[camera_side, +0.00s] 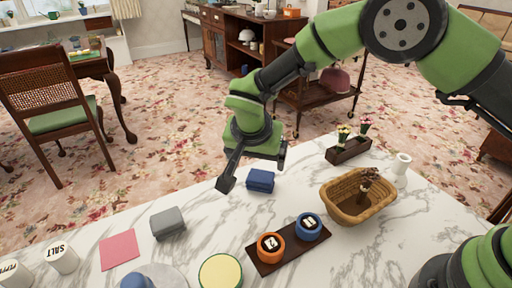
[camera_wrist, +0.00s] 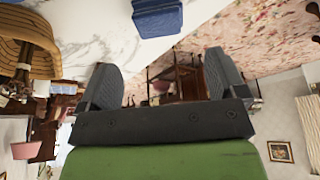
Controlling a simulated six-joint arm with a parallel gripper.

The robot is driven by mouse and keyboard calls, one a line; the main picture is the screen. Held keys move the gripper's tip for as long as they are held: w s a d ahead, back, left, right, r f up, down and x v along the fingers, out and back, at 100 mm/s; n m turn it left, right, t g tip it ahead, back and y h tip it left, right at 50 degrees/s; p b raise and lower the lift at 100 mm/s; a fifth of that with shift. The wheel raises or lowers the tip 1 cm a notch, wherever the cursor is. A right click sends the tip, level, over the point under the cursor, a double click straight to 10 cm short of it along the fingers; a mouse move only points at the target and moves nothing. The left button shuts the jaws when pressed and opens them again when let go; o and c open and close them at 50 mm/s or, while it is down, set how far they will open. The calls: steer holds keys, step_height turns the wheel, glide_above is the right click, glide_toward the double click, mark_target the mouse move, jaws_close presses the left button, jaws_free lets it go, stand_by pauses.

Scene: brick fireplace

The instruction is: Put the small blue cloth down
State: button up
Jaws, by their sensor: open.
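The small blue cloth (camera_side: 260,181) is a folded, dark blue block lying on the white marble table near its far edge. It also shows at the top of the wrist view (camera_wrist: 157,17). My gripper (camera_side: 252,170) is open and empty, above and just to the left of the cloth in the side view. In the wrist view its two fingers (camera_wrist: 163,75) stand apart, with the cloth beyond them and not between them. The cloth is clear of the fingers in the wrist view.
A grey folded cloth (camera_side: 168,223) and a pink cloth (camera_side: 119,250) lie to the left. A wicker basket (camera_side: 350,213) stands right. A wooden tray (camera_side: 262,268) holds an orange and a blue pot. A planter (camera_side: 348,151) stands at the back. Bare marble surrounds the blue cloth.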

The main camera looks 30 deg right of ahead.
steer(key=s+d+r+n+y, duration=0.1)
steer(key=s+d+r, duration=0.35)
steer(key=r, duration=0.55)
steer(key=s+d+r+n+y, duration=0.15)
steer(key=s+d+r, duration=0.3)
steer(key=r, duration=0.45)
steer(key=s+d+r+n+t+y, duration=0.1)
steer(key=s+t, duration=0.1)
steer(key=s, duration=0.6)
steer(key=s+d+r+n+t+y, duration=0.1)
steer(key=s+d+r+t, duration=0.1)
steer(key=s, duration=0.6)
steer(key=shift+y, duration=0.35)
steer(key=shift+n, duration=0.25)
steer(key=shift+c, duration=0.4)
steer(key=shift+c, duration=0.7)
